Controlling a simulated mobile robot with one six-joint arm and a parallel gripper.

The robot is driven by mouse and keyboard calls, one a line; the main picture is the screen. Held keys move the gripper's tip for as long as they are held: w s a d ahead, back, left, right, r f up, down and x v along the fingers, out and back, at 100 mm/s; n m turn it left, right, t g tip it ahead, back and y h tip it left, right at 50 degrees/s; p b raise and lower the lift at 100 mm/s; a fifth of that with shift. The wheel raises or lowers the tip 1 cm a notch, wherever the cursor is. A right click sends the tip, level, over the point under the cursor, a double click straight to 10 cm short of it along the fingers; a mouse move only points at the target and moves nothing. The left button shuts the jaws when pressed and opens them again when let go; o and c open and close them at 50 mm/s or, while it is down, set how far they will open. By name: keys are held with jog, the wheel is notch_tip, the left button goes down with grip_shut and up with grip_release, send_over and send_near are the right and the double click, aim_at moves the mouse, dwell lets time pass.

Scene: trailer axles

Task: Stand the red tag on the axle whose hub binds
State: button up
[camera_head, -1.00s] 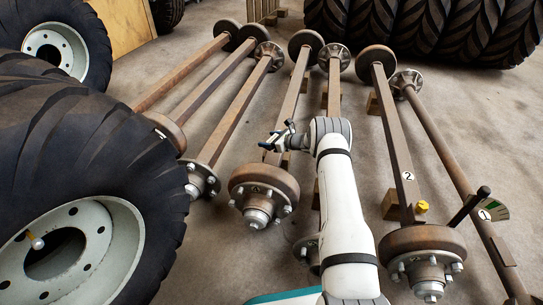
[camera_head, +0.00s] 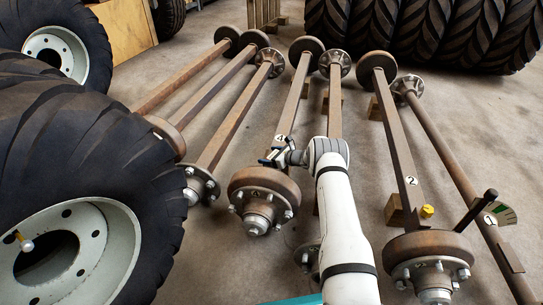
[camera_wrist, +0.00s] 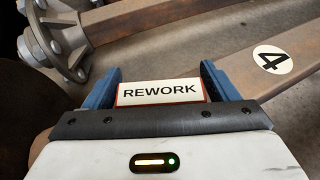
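A white tag with a red edge and the word REWORK (camera_wrist: 160,92) stands between the blue fingers of my gripper (camera_wrist: 160,88) in the wrist view. The fingers appear closed on its two sides. In the head view my gripper (camera_head: 272,158) is over the middle axle marked 4 (camera_head: 291,110), behind its rusty drum hub (camera_head: 264,190). The number 4 label also shows at right in the wrist view (camera_wrist: 272,60). Axle 2 (camera_head: 397,140) and axle 1 (camera_head: 445,150) lie to the right. Nothing in these frames shows which hub binds.
More axles (camera_head: 235,115) lie left, beside big tyres (camera_head: 70,150). Tyres (camera_head: 420,35) line the back. Bare floor shows between axles.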

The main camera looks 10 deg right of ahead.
jog(key=shift+o, duration=0.9)
